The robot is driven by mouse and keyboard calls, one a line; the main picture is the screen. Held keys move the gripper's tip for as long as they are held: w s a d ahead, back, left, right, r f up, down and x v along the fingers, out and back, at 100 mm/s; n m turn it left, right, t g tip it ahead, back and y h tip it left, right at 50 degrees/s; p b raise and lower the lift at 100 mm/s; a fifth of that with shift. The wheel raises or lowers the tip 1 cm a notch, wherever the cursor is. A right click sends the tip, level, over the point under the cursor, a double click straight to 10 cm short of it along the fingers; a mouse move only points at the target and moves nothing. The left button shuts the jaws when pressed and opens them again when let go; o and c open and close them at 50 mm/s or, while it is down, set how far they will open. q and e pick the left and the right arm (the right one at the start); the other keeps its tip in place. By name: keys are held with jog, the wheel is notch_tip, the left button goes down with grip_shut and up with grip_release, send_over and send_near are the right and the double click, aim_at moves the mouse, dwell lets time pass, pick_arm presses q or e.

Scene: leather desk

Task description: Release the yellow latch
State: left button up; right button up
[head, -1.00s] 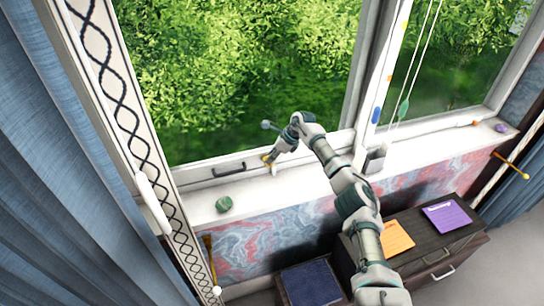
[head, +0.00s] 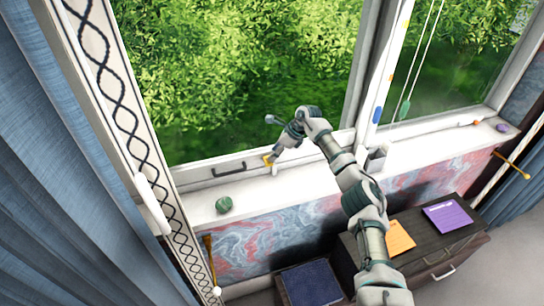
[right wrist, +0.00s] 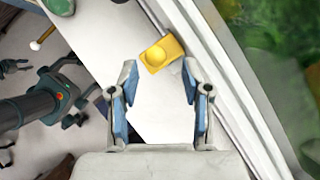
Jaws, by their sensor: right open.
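The yellow latch (head: 267,160) sits at the lower edge of the window frame, just above the white sill. In the right wrist view the latch (right wrist: 162,53) is a small yellow block with a round raised middle. My right gripper (head: 274,164) is at the latch in the head view. In the right wrist view my right gripper (right wrist: 159,72) is open and empty, with the latch ahead of its fingertips and roughly centred between them. I cannot tell whether a fingertip touches the latch. My left gripper is not seen.
A dark handle (head: 229,170) is on the window frame left of the latch. A green stone-like object (head: 223,205) lies on the sill (head: 255,200). A grey box (head: 377,158) stands right of my arm. A dark cabinet (head: 470,238) stands below the sill.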

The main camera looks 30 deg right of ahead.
jog(key=v, duration=0.9)
jog(key=shift+d, duration=0.15)
